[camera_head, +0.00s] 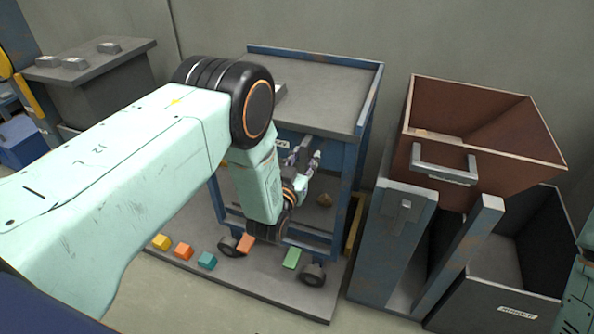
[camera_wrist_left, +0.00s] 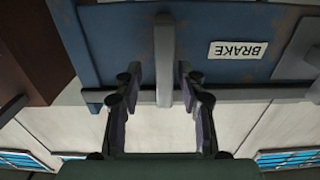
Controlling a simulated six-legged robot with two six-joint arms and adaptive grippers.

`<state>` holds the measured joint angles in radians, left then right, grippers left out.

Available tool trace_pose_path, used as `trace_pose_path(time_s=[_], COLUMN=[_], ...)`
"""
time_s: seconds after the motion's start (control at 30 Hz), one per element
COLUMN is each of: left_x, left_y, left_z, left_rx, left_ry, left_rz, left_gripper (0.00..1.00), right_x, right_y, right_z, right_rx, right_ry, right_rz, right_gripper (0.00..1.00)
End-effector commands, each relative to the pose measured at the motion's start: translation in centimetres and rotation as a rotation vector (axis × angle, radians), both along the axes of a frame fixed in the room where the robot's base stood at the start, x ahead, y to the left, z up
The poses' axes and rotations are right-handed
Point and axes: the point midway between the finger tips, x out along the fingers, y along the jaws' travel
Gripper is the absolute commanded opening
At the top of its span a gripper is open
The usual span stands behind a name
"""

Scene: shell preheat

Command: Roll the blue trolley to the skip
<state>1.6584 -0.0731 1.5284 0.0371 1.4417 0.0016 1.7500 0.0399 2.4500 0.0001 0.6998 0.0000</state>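The blue trolley (camera_head: 343,170) stands in the middle of the head view, with a grey top and dark wheels. My left gripper (camera_head: 303,160) is at its front, just below the top. In the left wrist view, its open fingers (camera_wrist_left: 158,80) are on either side of a grey upright lever (camera_wrist_left: 164,55), with gaps showing. A BRAKE label (camera_wrist_left: 238,50) is beside the lever on the blue panel. A reddish-brown open bin (camera_head: 490,118) with a grey handle, possibly the skip, sits on a blue-grey stand to the right. My left arm hides part of the trolley. My right gripper is out of view.
Several small coloured blocks, among them a teal one (camera_head: 207,260) and a green one (camera_head: 291,257), lie around the wheels on a low grey platform (camera_head: 250,290). A dark open box (camera_head: 510,270) stands at the right. A grey cabinet (camera_head: 105,85) stands at the back left.

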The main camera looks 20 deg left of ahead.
Motion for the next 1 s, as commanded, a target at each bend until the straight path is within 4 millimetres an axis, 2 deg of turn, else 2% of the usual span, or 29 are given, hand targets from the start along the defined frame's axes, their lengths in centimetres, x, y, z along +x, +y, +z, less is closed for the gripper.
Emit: trace_pose_path(time_s=[0.4, 0.53, 0.7, 1.0], left_x=[-7.7, -9.6, -10.9, -11.1], left_y=[0.3, 0.4, 0.4, 0.4], left_z=[-0.1, -0.1, 0.0, 0.0], left_rx=[-0.001, 0.000, -0.001, -0.001], left_ry=[0.006, 0.004, 0.001, 0.001], left_rz=[-0.001, -0.001, -0.001, -0.002], left_gripper=[0.40, 0.40, 0.40, 0.40], right_x=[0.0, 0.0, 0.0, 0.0], right_y=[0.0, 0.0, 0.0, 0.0], right_z=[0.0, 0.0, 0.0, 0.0], right_rx=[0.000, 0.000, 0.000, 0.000], right_ry=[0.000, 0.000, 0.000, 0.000], right_rz=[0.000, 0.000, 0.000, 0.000], right_gripper=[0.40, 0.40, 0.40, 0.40])
